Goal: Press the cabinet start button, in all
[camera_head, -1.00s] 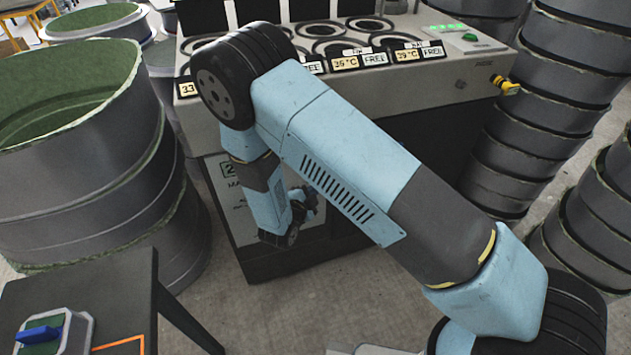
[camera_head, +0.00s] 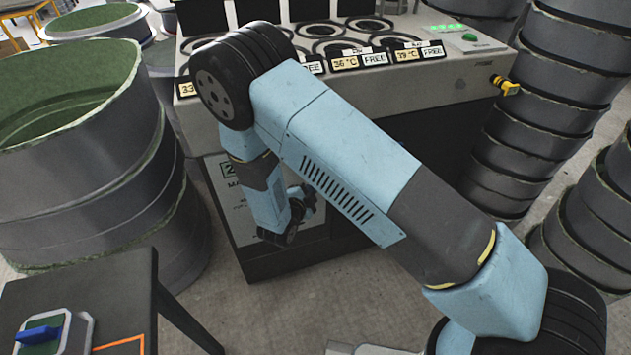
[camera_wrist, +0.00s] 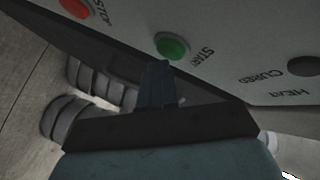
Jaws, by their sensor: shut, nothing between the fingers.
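The green start button (camera_wrist: 172,46), labelled START, sits on the grey cabinet panel (camera_wrist: 230,50) in the wrist view. My gripper (camera_wrist: 158,66) is shut and empty, its narrow fingertips pointing at the button and overlapping its lower edge in the picture. I cannot tell whether they touch it. In the head view my gripper (camera_head: 304,203) shows small and partly hidden behind my wrist, low by the front of the cabinet (camera_head: 420,92). The start button cannot be made out in the head view.
A red STOP button (camera_wrist: 75,7) lies left of the start button, and a dark round CURED HEAT fitting (camera_wrist: 303,66) lies right. Stacked grey moulds (camera_head: 545,90) stand right of the cabinet. A large mould (camera_head: 85,190) and a dark table (camera_head: 110,290) stand left.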

